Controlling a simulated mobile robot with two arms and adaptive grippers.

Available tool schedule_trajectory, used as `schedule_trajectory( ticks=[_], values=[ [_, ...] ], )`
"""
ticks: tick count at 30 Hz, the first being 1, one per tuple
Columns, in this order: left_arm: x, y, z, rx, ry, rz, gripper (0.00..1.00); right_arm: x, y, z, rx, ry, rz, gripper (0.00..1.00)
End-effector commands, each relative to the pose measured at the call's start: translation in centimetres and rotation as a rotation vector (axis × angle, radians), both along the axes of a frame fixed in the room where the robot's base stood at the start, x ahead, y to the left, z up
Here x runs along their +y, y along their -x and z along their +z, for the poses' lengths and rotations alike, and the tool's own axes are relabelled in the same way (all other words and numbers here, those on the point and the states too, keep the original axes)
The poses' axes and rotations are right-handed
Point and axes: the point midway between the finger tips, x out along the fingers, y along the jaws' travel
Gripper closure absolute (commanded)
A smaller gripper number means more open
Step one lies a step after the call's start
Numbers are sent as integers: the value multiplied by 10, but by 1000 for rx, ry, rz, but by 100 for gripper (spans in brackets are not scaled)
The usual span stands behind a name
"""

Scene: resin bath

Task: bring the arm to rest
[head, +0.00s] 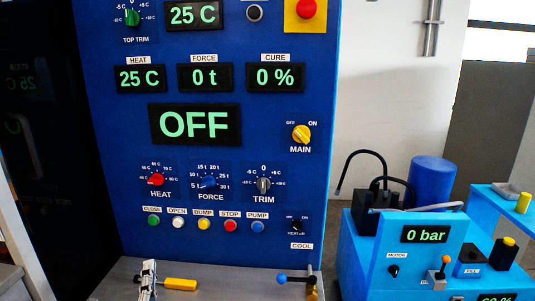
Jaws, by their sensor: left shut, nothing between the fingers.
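My right gripper is not in view.
The blue control panel (110,100) fills the middle, its main display (195,124) reading OFF. A lever with a blue knob (281,279) stands at the ledge's right. A blue pump unit (360,250) reading 0 bar is at the right.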

Motion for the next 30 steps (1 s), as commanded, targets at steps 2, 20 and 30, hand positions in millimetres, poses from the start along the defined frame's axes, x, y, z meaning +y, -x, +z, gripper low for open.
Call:
schedule_trajectory(
  ticks=[2, 20, 30],
  values=[
    [-23, 3, -1, 37, -95, -67, 100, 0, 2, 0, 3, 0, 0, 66],
    [-164, 148, -162, 680, -1217, -760, 100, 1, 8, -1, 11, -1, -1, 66],
    [-110, 267, -223, 1091, -1578, -1014, 100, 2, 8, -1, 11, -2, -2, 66]
  ],
)
